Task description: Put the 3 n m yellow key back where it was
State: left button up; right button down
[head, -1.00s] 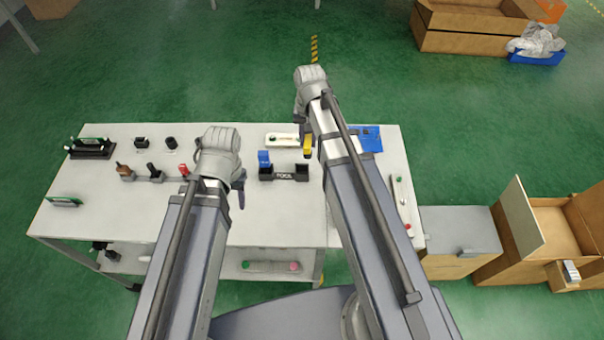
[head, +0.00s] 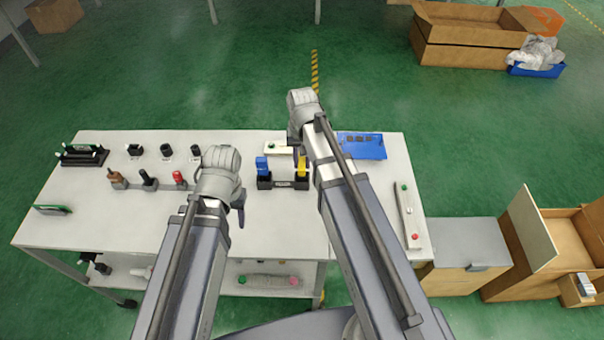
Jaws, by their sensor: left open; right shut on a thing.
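The yellow key (head: 302,167) is upright at the right end of the black tool holder (head: 284,184). My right gripper (head: 301,156) is shut on the yellow key, its fingers mostly hidden by my forearm. I cannot tell whether the key is seated in the slot or just above it. The blue key (head: 262,165) stands in the holder's left end. My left gripper (head: 239,207) is open and empty over the table, left of the holder, partly hidden by its own wrist.
A long fixture with green and red buttons (head: 408,214) is at the right edge. A rack with brown, black and red handles (head: 149,182) stands to the left.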

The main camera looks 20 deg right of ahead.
pick_arm(q)
jog(key=shift+f+b, duration=1.8)
jog(key=shift+b, duration=0.05)
pick_arm(e)
jog(key=shift+f, duration=1.8)
pick_arm(q)
jog(key=shift+f, duration=0.15)
pick_arm(e)
jog(key=shift+f, duration=0.1)
jog(key=c, duration=0.7)
grip_release()
notch_tip(320, 180, up, 12)
jog(key=p, duration=1.2)
jog(key=shift+r, duration=0.2)
pick_arm(q)
notch_tip(320, 180, up, 12)
pick_arm(e)
jog(key=s+a+n, duration=0.2)
jog(key=s+a, duration=0.1)
jog(key=s, duration=0.1)
jog(key=s+a+n, duration=0.2)
jog(key=s+a, duration=0.2)
jog(key=s, duration=0.1)
jog(key=s+a+n+h, duration=0.1)
jog(key=s+a+n, duration=0.2)
jog(key=s, duration=0.2)
jog(key=shift+s+a, duration=0.1)
jog(key=shift+a, duration=0.15)
